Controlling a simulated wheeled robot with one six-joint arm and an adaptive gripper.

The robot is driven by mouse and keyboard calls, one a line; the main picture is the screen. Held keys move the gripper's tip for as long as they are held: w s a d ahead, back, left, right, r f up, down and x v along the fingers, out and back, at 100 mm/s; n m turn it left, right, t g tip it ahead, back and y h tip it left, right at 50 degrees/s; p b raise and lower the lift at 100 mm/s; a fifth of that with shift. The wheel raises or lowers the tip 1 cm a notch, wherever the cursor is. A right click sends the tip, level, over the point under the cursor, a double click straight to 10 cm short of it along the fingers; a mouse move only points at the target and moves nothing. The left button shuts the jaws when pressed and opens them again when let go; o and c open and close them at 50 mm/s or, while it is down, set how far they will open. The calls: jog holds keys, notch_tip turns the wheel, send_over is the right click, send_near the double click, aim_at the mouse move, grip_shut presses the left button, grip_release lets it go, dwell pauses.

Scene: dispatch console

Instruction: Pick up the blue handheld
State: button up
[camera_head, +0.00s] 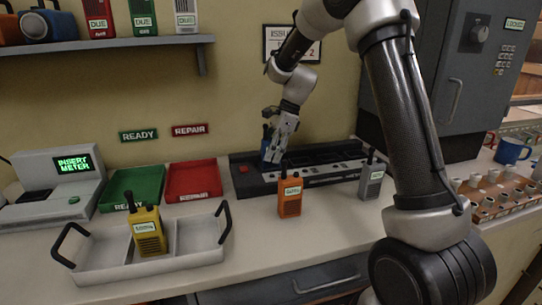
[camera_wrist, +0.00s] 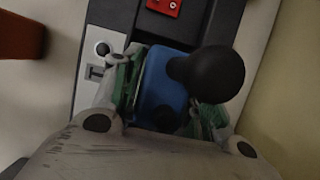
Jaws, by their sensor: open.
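The blue handheld (camera_wrist: 165,85) stands in the black charging dock (camera_head: 243,187), near the dock's left end. It has a dark antenna with a rounded tip. In the head view only a small strip of blue (camera_head: 266,139) shows beside my gripper. My gripper (camera_head: 273,155) is lowered over it from above. In the wrist view my gripper (camera_wrist: 165,88) is open, with one green-padded finger on each side of the blue body. Whether the pads touch it I cannot tell. The lower part of the handheld is hidden.
An orange handheld (camera_head: 290,196) and a grey handheld (camera_head: 371,183) stand in front of the dock. A yellow handheld (camera_head: 148,232) stands in a divided grey tray (camera_head: 100,265). Green (camera_head: 118,187) and red (camera_head: 193,180) trays lie left of the dock. A grey cabinet (camera_head: 440,80) is at right.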

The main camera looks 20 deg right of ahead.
jog(key=shift+a, duration=0.1)
grip_shut()
